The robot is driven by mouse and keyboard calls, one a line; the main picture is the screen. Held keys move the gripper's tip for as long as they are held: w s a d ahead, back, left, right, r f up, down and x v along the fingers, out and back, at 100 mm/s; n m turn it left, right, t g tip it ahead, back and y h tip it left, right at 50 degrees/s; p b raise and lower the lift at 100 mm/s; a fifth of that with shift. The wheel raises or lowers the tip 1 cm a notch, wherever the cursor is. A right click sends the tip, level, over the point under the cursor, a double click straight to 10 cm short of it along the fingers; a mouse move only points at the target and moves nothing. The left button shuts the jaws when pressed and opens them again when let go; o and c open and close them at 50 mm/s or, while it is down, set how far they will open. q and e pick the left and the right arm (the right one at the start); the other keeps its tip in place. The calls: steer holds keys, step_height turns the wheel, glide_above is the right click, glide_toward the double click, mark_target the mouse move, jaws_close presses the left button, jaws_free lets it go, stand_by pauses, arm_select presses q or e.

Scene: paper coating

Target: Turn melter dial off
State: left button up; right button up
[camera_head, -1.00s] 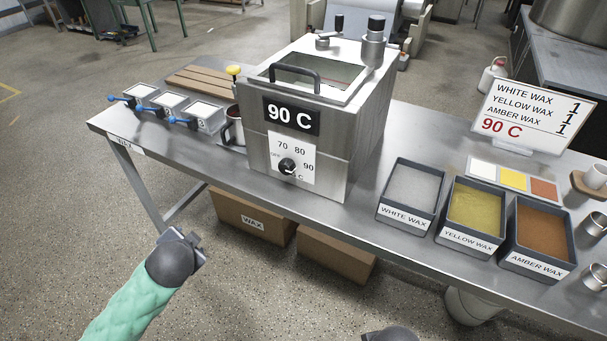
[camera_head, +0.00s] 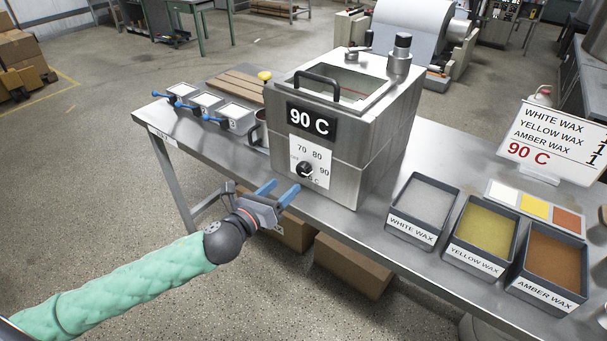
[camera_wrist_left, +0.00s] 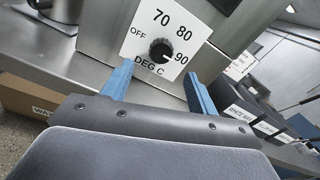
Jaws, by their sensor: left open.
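The melter (camera_head: 345,150) is a steel box on the table with a "90 C" display (camera_head: 311,121). Its black dial (camera_head: 304,169) sits on a white plate marked OFF, 70, 80, 90 and DEG C. A light mark on the dial seems to face the 90 side. The dial also shows in the left wrist view (camera_wrist_left: 161,52), ahead of and between the blue fingers. My left gripper (camera_head: 279,190) is open and empty, just below and in front of the dial, apart from it. My right gripper is out of view.
White, yellow and amber wax bins (camera_head: 482,236) stand right of the melter. Small trays with blue handles (camera_head: 206,103) and a metal cup (camera_head: 260,130) are on its left. The space before the dial is clear. Boxes (camera_head: 352,264) sit under the table.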

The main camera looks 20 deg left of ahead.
mark_target(301, 172)
arm_select(q)
steer(key=shift+m, duration=0.7)
steer(key=p+x, duration=0.1)
steer(key=x, duration=0.3)
steer(key=shift+r, duration=0.2)
steer(key=p+x, duration=0.1)
steer(key=x, duration=0.1)
steer(key=shift+w+d, duration=0.15)
steer(key=shift+w, duration=0.2)
steer(key=shift+w+d+f, duration=0.15)
steer(key=shift+w+d, duration=0.05)
steer(key=shift+w, duration=0.3)
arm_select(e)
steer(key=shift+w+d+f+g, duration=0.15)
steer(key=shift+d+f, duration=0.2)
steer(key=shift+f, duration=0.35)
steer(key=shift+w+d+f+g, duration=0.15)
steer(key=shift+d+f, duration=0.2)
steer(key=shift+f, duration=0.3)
arm_select(q)
steer(key=shift+c, duration=0.5)
steer(key=c, duration=0.9)
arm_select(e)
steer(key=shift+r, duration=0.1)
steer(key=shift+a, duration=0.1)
